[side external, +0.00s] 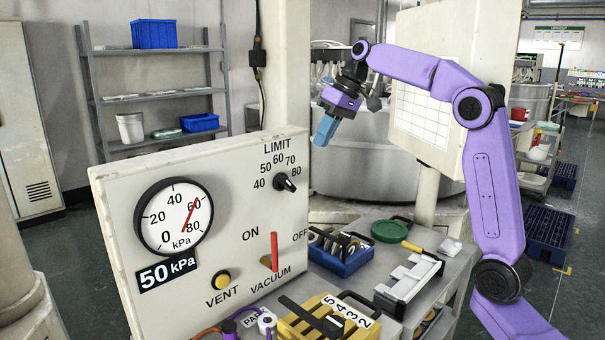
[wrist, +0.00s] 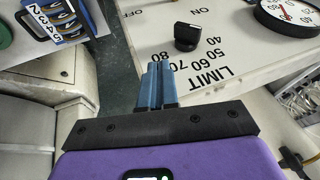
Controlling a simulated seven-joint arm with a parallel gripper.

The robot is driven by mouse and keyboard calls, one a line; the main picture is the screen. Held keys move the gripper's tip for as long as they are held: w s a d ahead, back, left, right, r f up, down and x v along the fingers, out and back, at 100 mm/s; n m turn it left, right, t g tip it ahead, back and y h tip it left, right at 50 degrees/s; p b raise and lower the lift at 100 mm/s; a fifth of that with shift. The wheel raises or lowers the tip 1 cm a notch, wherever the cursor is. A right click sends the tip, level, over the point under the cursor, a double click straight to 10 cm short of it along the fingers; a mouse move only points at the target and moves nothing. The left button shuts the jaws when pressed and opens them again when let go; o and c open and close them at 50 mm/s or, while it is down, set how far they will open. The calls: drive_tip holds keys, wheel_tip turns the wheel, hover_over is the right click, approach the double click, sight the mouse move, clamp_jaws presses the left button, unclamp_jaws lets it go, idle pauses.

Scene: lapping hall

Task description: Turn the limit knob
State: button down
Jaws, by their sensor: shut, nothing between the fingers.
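The limit knob (side external: 287,183) is black and sits on the upper right of the pale panel (side external: 130,215). A printed scale from 40 to 80 arcs above it. I cannot tell its exact setting. In the wrist view the knob (wrist: 186,37) stands beyond my fingertips, with the scale between. My gripper (side external: 322,140) has blue fingers, shut and empty, pointing down, above and right of the knob in the side view. It is apart from the knob. The closed fingers also show in the wrist view (wrist: 158,68).
A round gauge (side external: 172,218) has its red needle near 60, above a "50 kPa" plate (side external: 168,272). A red vacuum lever (side external: 274,250) and yellow vent button (side external: 222,280) are lower on the panel. A blue tray (side external: 340,262) and yellow rack (side external: 300,325) stand nearby.

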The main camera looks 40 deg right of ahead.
sight(285, 184)
drive_tip(key=s+a+x, duration=0.1)
drive_tip(key=a+x, duration=0.1)
drive_tip(key=x, duration=0.8)
drive_tip(key=shift+r, duration=0.25)
drive_tip(key=shift+d+f+y, duration=0.15)
drive_tip(key=shift+f+y, duration=0.25)
drive_tip(key=shift+y, duration=0.7)
drive_tip(key=f+m+y, duration=0.1)
drive_tip(key=y, duration=0.3)
drive_tip(key=f+m+t+y, duration=0.1)
drive_tip(key=f+y, duration=0.1)
drive_tip(key=y, duration=0.1)
drive_tip(key=a+f+m+t+y, duration=0.1)
drive_tip(key=y, duration=0.3)
drive_tip(key=shift+f+y, duration=0.2)
drive_tip(key=shift+y, duration=0.1)
drive_tip(key=shift+a+f, duration=0.1)
idle(0.4)
